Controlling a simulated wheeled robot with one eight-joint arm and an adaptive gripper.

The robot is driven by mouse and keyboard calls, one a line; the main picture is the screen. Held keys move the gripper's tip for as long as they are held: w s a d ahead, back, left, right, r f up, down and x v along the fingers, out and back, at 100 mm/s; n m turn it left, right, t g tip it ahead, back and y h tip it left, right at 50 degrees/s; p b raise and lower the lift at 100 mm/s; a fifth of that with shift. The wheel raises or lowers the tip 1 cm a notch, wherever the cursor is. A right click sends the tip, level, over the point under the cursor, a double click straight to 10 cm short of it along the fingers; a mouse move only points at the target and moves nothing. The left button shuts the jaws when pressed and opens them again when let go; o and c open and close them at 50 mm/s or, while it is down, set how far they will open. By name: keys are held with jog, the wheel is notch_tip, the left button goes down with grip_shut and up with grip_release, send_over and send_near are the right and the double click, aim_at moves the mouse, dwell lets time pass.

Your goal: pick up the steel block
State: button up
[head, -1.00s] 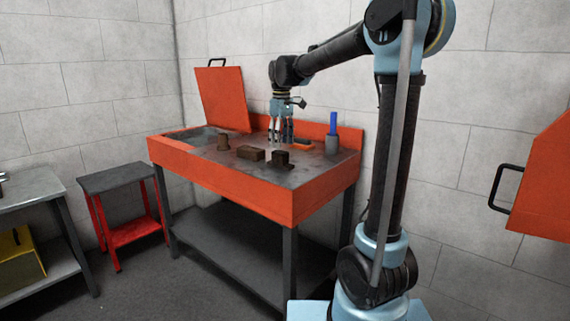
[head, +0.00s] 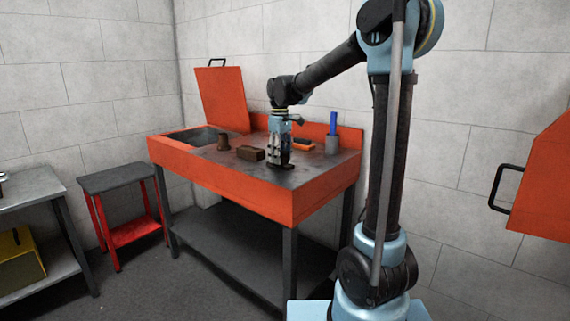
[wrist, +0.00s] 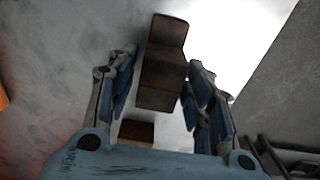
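A dark brown stepped block (wrist: 160,75) lies between the two fingers of my gripper (wrist: 160,88) in the wrist view; I take it for the steel block. The fingers are apart, one on each side, with the pads very near its sides; I cannot tell whether they touch it. In the head view my gripper (head: 279,160) is down at the bench top near its front edge and largely hides this block. A second brown block (head: 251,153) lies just left of the gripper and also shows low in the wrist view (wrist: 136,130).
An orange-edged item (head: 301,145) lies behind the gripper. A raised orange lid (head: 222,98) stands at the back left.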

grip_shut()
jog(key=shift+r, duration=0.15)
notch_tip(320, 180, up, 10)
jog(key=shift+f, duration=0.1)
dwell(0.4)
